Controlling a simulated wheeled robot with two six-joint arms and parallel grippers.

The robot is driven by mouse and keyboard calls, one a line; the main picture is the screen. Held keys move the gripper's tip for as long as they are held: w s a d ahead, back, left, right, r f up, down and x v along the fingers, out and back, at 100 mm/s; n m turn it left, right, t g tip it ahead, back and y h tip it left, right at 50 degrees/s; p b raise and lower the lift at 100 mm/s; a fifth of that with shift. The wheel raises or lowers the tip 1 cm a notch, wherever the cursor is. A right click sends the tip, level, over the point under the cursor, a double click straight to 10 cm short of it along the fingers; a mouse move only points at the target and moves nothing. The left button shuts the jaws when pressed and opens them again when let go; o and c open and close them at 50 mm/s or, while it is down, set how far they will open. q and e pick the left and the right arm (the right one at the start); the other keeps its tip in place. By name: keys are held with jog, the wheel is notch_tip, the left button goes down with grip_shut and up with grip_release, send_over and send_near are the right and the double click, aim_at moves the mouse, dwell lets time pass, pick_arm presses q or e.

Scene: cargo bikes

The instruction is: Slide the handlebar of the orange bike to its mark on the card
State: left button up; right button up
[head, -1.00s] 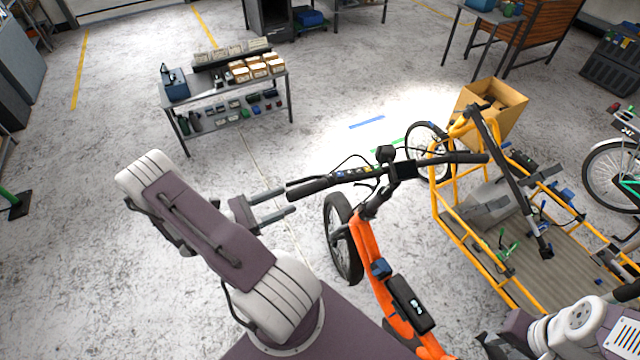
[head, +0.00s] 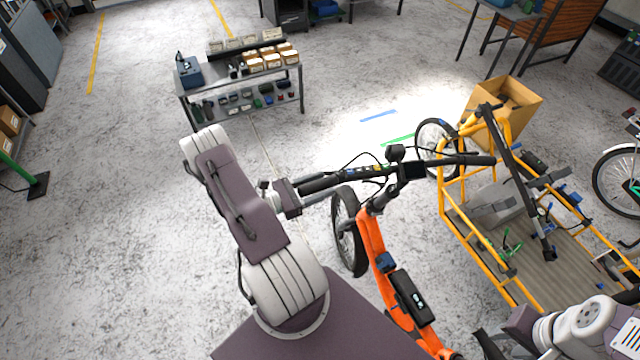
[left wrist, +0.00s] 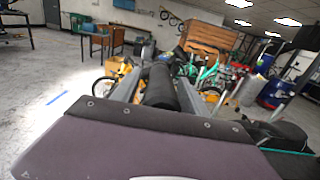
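The orange bike (head: 372,240) stands in front of me in the head view. Its black handlebar (head: 440,162) runs left to right, with a display in its middle. My left gripper (head: 322,190) is at the handlebar's left end. In the left wrist view the black grip (left wrist: 161,88) lies lengthwise between the two fingers. The fingers look apart around it; whether they touch it is hard to see. My right gripper (head: 488,342) is at the lower right edge, partly cut off, with its fingers unclear. I cannot make out the card or its mark.
A yellow cargo bike (head: 470,232) with a slatted deck stands close to the right of the handlebar. A cardboard box (head: 515,105) is behind it. A parts cart (head: 240,85) stands at the back left. The floor between cart and bike is clear.

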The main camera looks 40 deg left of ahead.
pick_arm(q)
grip_shut()
dwell(1.2)
